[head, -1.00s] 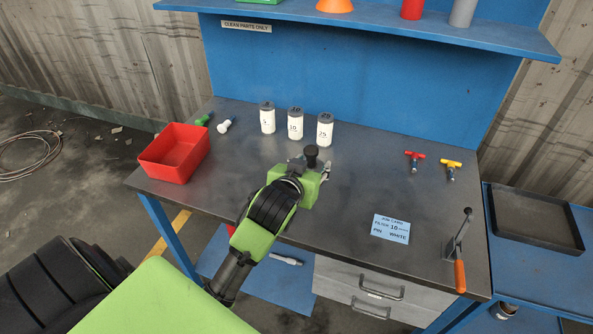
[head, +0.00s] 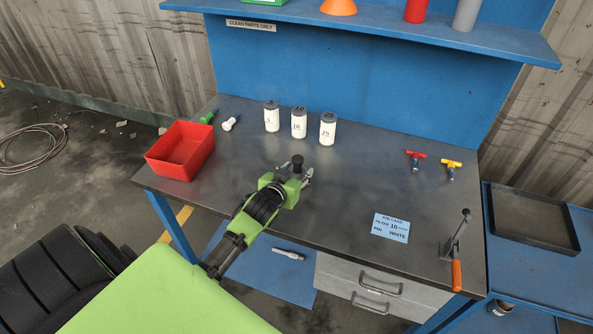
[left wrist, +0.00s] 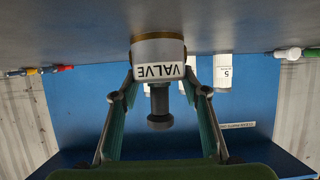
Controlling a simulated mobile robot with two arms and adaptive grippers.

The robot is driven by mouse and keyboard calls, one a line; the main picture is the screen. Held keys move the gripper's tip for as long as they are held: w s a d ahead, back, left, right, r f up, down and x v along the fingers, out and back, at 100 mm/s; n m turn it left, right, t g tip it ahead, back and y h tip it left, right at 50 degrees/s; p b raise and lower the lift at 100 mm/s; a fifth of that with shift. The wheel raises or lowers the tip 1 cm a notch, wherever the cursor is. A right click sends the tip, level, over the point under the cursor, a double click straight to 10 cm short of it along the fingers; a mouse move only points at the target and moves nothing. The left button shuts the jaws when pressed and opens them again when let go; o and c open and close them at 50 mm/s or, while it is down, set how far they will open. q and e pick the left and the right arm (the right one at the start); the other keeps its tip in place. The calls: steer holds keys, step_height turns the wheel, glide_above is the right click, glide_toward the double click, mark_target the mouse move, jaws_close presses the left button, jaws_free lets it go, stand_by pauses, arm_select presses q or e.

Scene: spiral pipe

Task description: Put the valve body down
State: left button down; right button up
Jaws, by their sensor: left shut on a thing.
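The valve body (left wrist: 158,58) is pale with a "VALVE" label and a dark knob, and appears upside down in the left wrist view. In the head view its black knob (head: 297,162) shows above the bench's middle; the rest is mostly hidden by the gripper. My left gripper (left wrist: 158,78) is shut on it, one finger at each side; it also shows in the head view (head: 294,180). The valve body looks upright and close to the grey bench top (head: 330,205). I cannot tell whether its base touches. My right gripper is not in view.
Three white canisters (head: 299,123) stand behind the valve body. A red bin (head: 181,150) is at left, with green and white pins (head: 230,124) beside it. Red and yellow pins (head: 452,166), a job card (head: 391,228) and an orange-handled lever (head: 456,270) lie to the right.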

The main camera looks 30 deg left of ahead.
arm_select(q)
steer(key=shift+s+f, duration=0.1)
steer(key=c, duration=1.2)
jaws_free()
steer(key=shift+f, duration=0.15)
steer(key=b+v, duration=0.1)
steer(key=v, duration=1)
steer(key=shift+s+d+r+b, duration=0.15)
steer(key=shift+s+r+b, duration=0.2)
steer(key=shift+s, duration=0.1)
